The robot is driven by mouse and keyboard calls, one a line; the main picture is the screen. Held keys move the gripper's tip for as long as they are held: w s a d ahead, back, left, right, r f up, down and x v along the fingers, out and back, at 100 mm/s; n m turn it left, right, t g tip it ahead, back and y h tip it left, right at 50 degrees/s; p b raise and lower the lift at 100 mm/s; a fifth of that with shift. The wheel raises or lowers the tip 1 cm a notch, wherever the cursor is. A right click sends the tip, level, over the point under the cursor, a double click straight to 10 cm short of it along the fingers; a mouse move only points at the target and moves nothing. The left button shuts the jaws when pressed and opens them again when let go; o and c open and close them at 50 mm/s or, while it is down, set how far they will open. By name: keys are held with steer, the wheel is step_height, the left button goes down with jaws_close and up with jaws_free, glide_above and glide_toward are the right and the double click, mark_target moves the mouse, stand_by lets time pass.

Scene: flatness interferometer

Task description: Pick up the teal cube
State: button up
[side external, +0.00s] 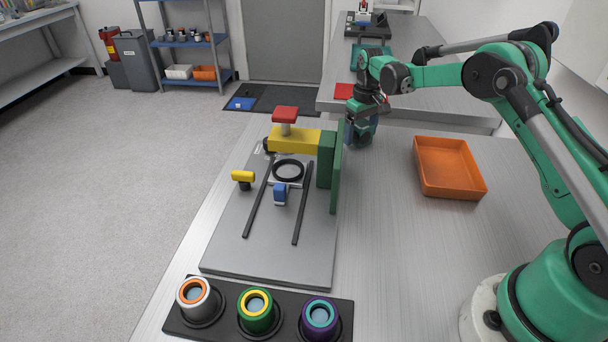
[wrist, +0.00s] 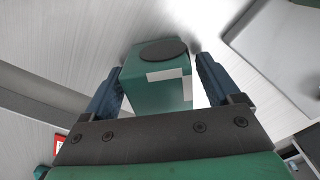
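The teal cube (wrist: 155,93) shows in the wrist view, with a dark round disc on its upper face and white patches on its near side. My gripper (wrist: 158,78) has its two dark blue fingers on either side of the cube. The left finger appears close to the cube's left side; a narrow light gap shows between the cube and the right finger. The fingers look open around it. In the side view my gripper (side external: 361,132) points down at the far part of the table, just right of the tall green plate. The cube is mostly hidden there by the fingers.
The green plate (side external: 337,168) stands upright on the grey instrument base (side external: 225,240), close left of my gripper. An orange tray (side external: 448,167) lies to the right. A black holder (side external: 180,323) with three coloured cups is at the front. The table between plate and tray is clear.

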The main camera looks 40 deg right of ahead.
jaws_close()
